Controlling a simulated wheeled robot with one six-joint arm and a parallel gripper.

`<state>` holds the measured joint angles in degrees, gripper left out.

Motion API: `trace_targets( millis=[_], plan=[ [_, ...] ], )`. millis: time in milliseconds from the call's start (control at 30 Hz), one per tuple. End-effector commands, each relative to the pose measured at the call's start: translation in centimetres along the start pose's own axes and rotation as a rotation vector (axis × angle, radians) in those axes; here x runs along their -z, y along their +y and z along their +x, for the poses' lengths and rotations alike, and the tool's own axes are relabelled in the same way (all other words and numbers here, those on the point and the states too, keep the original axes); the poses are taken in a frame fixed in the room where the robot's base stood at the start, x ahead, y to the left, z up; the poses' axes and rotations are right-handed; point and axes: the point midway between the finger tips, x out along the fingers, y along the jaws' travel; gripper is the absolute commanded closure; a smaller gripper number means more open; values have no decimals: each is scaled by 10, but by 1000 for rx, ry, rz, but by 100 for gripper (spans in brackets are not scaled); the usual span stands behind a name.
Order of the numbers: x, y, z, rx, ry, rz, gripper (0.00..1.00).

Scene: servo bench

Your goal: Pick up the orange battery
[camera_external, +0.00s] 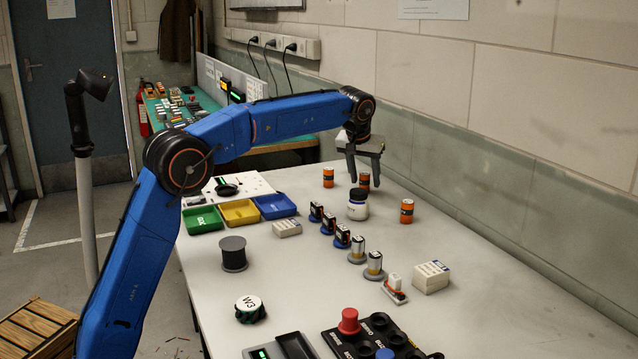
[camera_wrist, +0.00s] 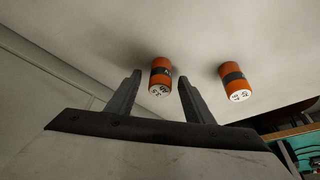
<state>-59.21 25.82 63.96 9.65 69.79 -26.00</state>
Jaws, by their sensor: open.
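Three orange batteries with dark bands stand upright on the pale bench: one at the back left (camera_external: 328,177), one by my gripper (camera_external: 364,181), and one to the right (camera_external: 406,211). My gripper (camera_external: 363,180) points down, open and empty, with its fingers near the middle battery. In the wrist view, that battery (camera_wrist: 160,76) shows between the two fingertips (camera_wrist: 159,82), with a gap on each side. Another orange battery (camera_wrist: 236,82) stands to the right, outside the fingers. How far the fingertips reach down beside the battery is hard to tell.
A white jar with a dark lid (camera_external: 358,205) stands just in front of the gripper. Several small cells in holders, white boxes (camera_external: 431,277), a grey spool (camera_external: 233,254) and coloured trays (camera_external: 240,213) are nearer. The wall (camera_external: 470,190) runs along the right.

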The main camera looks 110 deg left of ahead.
Motion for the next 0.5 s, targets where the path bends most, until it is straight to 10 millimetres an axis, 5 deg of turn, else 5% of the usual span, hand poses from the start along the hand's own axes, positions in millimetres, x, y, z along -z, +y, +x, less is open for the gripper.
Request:
trace_targets(
  millis=[133,333,500],
  plan=[
    [0,0,0,0,0,0,53],
    [0,0,0,0,0,0,100],
    [0,0,0,0,0,0,100]
  ],
)
